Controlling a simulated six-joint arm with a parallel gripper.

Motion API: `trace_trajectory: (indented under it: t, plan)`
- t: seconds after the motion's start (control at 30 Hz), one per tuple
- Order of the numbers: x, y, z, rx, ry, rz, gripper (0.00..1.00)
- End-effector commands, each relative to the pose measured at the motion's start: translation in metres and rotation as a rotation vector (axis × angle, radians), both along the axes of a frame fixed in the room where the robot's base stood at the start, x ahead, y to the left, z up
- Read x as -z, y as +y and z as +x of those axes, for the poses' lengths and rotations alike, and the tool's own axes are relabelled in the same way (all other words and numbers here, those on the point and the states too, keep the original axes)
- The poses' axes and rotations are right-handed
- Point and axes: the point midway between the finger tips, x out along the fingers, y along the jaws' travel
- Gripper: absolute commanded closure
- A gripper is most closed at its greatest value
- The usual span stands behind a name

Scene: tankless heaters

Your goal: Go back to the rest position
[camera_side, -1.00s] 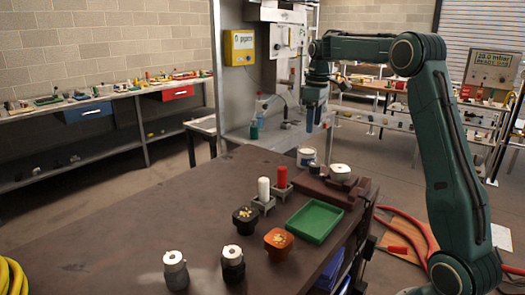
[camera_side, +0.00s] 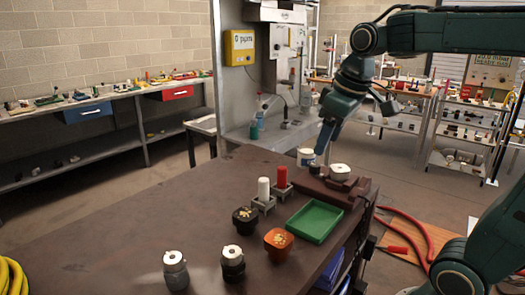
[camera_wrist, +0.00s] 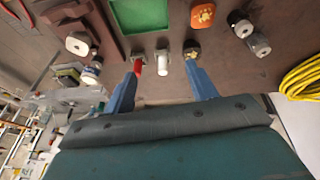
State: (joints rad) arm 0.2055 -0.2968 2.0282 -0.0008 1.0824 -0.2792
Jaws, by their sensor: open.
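My gripper (camera_side: 322,142) is in the air above the far end of the brown table (camera_side: 130,220), by the drill-like machine, tilted down to the left. In the wrist view its two blue fingers (camera_wrist: 162,64) stand wide apart with nothing held between them. Beyond the fingertips a red cylinder (camera_wrist: 137,66), a white cylinder (camera_wrist: 162,67) and a black cup with gold bits (camera_wrist: 192,52) show on the table. In the side view a white tub (camera_side: 305,157) is close to the gripper; whether they touch I cannot tell.
A white-topped part (camera_side: 340,170) sits on a brown block. The grey machine (camera_side: 240,90) rises behind. The table's left part is clear.

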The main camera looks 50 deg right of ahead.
Motion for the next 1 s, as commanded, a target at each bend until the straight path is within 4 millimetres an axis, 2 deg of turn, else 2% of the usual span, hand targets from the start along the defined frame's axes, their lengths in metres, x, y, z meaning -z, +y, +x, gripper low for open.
trace_trajectory:
  t: [0.03,0.2,0.5,0.7,1.0]
  plan:
    - [0.003,0.008,-0.012,0.001,-0.017,0.004,0.43]
    - [0.016,0.029,-0.045,0.017,-0.066,0.025,0.43]
    - [0.048,0.054,-0.096,0.041,-0.145,0.072,0.43]
    - [0.062,0.060,-0.111,0.050,-0.171,0.091,0.43]
    - [0.064,0.061,-0.114,0.053,-0.173,0.094,0.43]
